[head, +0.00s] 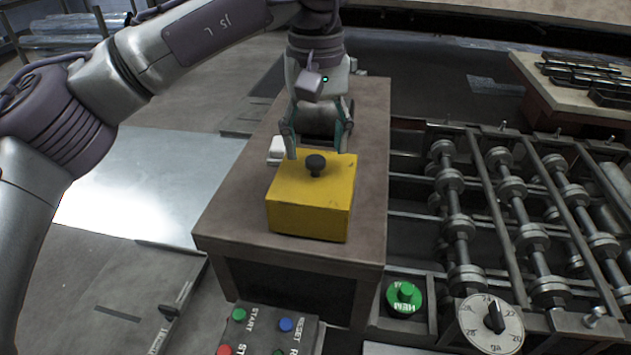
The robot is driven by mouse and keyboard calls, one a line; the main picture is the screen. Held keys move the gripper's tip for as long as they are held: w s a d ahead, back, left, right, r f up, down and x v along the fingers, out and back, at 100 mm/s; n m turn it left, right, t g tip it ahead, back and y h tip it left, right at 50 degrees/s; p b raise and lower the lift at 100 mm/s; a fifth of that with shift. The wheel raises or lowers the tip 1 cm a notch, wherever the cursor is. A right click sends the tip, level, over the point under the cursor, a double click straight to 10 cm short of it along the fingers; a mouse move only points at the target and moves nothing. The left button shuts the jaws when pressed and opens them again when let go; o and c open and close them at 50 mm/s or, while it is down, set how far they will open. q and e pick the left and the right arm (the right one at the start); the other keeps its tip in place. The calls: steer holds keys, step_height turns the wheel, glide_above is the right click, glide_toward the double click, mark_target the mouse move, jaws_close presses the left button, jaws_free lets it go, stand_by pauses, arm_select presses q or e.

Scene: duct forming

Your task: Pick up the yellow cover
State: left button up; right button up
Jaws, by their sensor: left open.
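The yellow cover (308,207) is a box shape with a black knob (315,164) on its top. It sits on a brown table (225,215) in the middle of the head view. My left gripper (318,150) is open, pointing down at the far side of the cover. Its two fingers are spread to either side of the knob in the picture; I cannot tell whether they touch the cover. My right gripper is not in view.
A small white object (276,150) lies on the table left of the gripper. A control panel (268,330) with coloured buttons stands in front. To the right is a roller machine (460,225) with a green button (404,297) and a dial (491,322).

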mark_target(315, 159)
arm_select(q)
steer(key=shift+f+p, duration=0.6)
steer(key=shift+f, duration=1.4)
jaws_close()
